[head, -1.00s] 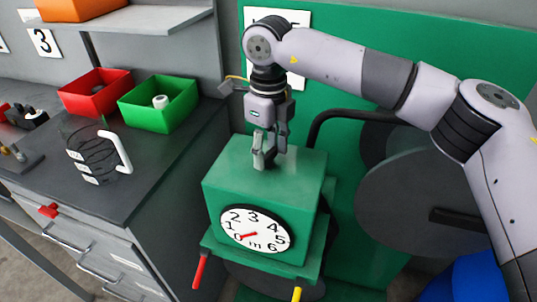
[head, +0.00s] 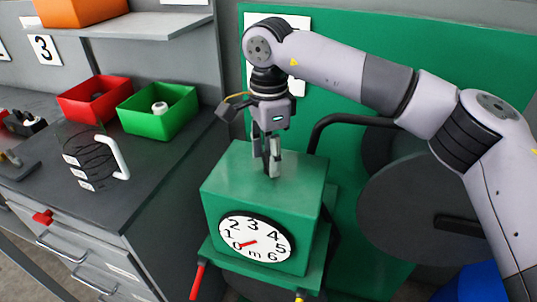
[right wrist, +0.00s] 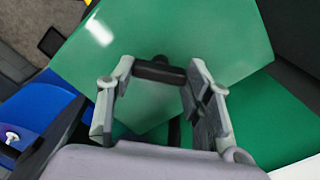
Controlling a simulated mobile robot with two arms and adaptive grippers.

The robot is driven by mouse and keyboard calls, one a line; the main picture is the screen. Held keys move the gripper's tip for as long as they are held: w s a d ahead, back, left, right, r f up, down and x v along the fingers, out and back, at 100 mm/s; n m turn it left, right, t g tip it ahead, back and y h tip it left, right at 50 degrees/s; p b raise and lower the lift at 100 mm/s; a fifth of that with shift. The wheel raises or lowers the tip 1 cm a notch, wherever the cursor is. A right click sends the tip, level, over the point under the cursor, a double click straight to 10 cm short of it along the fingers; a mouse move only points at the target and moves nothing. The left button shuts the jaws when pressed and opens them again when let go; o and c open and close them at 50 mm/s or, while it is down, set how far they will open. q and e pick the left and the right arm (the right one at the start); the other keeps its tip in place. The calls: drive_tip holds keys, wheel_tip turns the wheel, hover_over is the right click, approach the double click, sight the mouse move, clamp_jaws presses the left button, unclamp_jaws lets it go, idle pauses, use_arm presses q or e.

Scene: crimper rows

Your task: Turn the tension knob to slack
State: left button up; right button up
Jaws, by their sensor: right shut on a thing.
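The green machine box (head: 262,190) carries a white dial (head: 256,238) on its front, numbered 0 to 6, with a red pointer near the low end. My right gripper (head: 272,172) points down onto the box top, and the knob is hidden behind its fingers in the head view. In the right wrist view a dark knob (right wrist: 158,72) shows between the fingertips of my right gripper (right wrist: 160,78), which is shut on it. I cannot read a slack mark. My left gripper is out of view.
A black bar and grey disc (head: 420,205) stand right of the box. A red lever (head: 197,284) hangs below.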

drive_tip(key=n, duration=0.5)
drive_tip(key=shift+r+n, duration=0.15)
drive_tip(key=shift+n, duration=0.15)
drive_tip(key=shift+w+n, duration=0.1)
drive_tip(key=shift+n, duration=2.2)
drive_tip(key=o, duration=1.1)
drive_tip(key=shift+o, duration=0.2)
wheel_tip(320, 180, up, 12)
